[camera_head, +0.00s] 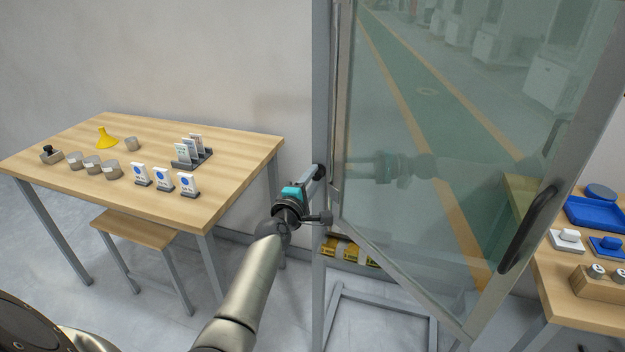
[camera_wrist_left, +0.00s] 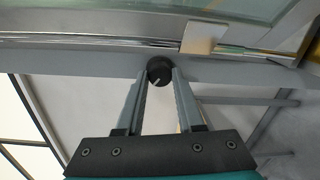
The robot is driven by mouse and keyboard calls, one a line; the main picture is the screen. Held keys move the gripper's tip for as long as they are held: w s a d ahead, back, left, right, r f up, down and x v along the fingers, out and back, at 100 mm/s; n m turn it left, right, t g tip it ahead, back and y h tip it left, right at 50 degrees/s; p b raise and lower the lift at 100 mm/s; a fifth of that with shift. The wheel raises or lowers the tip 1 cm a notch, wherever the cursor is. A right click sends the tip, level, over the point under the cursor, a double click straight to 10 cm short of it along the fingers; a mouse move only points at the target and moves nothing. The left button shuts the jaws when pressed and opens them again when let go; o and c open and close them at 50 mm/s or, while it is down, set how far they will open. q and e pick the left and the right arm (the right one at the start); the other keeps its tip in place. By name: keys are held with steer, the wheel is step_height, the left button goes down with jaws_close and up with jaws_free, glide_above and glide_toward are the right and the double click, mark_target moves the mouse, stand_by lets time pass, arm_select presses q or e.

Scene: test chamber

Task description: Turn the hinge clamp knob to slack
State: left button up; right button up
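The hinge clamp knob (camera_wrist_left: 159,71) is a dark round knob with a light pointer line, on the grey frame post at the hinge side of the glass door (camera_head: 440,130). In the head view the knob (camera_head: 319,171) shows small at the post, partly covered by my gripper. My left gripper (camera_head: 307,181) reaches up to it. In the left wrist view the fingers (camera_wrist_left: 159,80) stand one on each side of the knob, with their tips close to it. I cannot tell whether they touch it. My right gripper is not in view.
The glass door stands open towards me, with a dark handle (camera_head: 527,228) at its right. A wooden table (camera_head: 225,150) with cups and cards is on the left, a stool (camera_head: 135,228) before it. Another table (camera_head: 585,312) with blue trays is on the right.

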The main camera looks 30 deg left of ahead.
arm_select(q)
steer(key=shift+o, duration=0.9)
steer(key=shift+s, duration=0.1)
steer(key=shift+s+d, duration=0.1)
steer(key=shift+s, duration=0.15)
steer(key=s+d+p, duration=0.1)
steer(key=s+d, duration=0.1)
steer(key=s, duration=1.2)
steer(key=shift+s+d+r, duration=0.15)
steer(key=shift+d+r, duration=0.15)
steer(key=shift+d, duration=0.1)
